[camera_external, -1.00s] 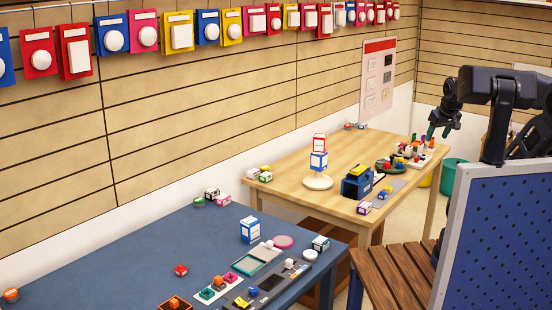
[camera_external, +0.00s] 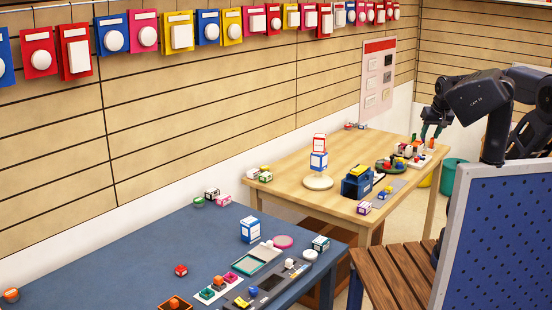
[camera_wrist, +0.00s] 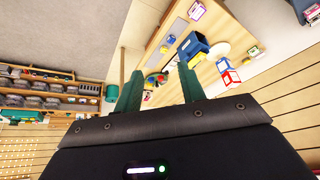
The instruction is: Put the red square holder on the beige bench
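The beige bench (camera_external: 290,173) is the light wooden table in the middle of the outside view; its top also shows tilted in the wrist view (camera_wrist: 166,32). A small red block-like piece (camera_external: 181,270) lies on the blue table (camera_external: 110,262). A small pinkish-red square piece (camera_external: 231,277) sits in a row of square holders on the same table. I cannot tell which is the red square holder. My gripper (camera_external: 431,138) is above the far right end of the beige bench, well away from both. Its two green fingers are apart and empty in the wrist view (camera_wrist: 160,70).
A slatted brown seat (camera_external: 405,272) and a blue perforated panel (camera_external: 500,245) stand in front. The bench's middle front is fairly clear.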

